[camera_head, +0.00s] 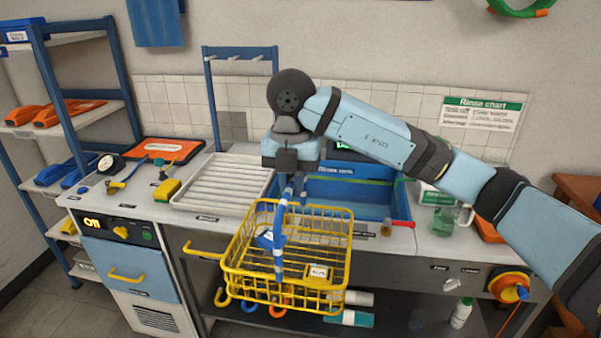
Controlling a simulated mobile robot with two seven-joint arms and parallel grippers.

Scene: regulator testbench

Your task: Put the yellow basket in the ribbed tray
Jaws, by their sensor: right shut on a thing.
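The yellow basket (325,240) is a wire basket with a blue-and-white handle and a small label on its front. It hangs in the air in front of the bench, at the sink's front edge. My right gripper (289,188) points down above it and is shut on the basket's handle. A blue item shows inside the basket, partly hidden by the wires. The ribbed tray (215,183) is white and lies on the bench to the left of the basket, with its ribs bare. My left gripper is not in view.
The blue sink (375,204) lies behind the basket. A red-handled valve (398,223) and a glass mug (443,221) stand to its right. A blue rack with hooks (241,58) rises behind the tray.

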